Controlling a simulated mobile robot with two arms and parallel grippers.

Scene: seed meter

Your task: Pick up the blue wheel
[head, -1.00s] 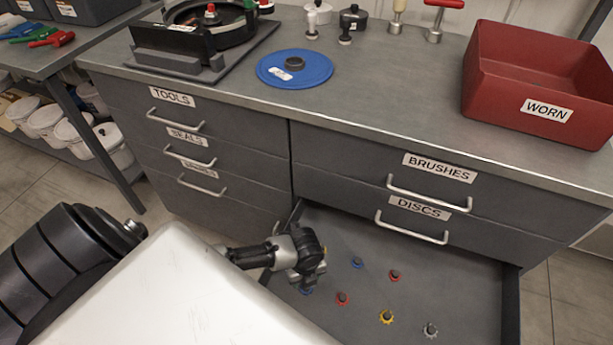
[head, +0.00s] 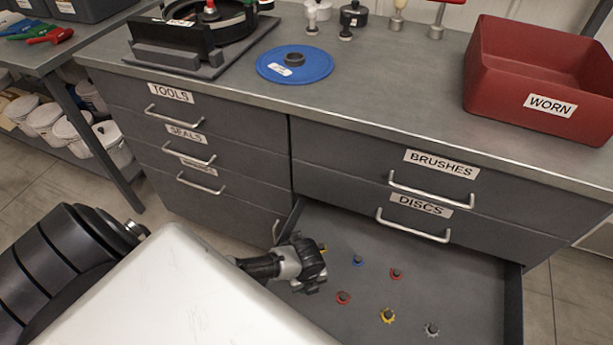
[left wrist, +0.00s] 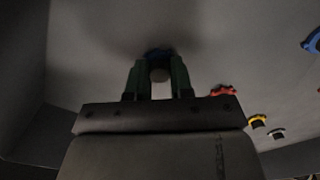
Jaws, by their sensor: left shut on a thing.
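The wheel's blue rim shows just beyond the fingertips. In the head view this wheel is hidden behind the gripper. I cannot tell whether it touches the drawer floor. Another small blue wheel (head: 358,260) lies farther back in the drawer. My right gripper is not in view.
In the drawer lie red wheels (head: 344,297) (head: 396,273), yellow ones (head: 387,315) (head: 323,247) and a grey one (head: 431,329). The drawer's left wall is close to my gripper. On the counter are a large blue disc (head: 312,67) and a red WORN bin (head: 495,88).

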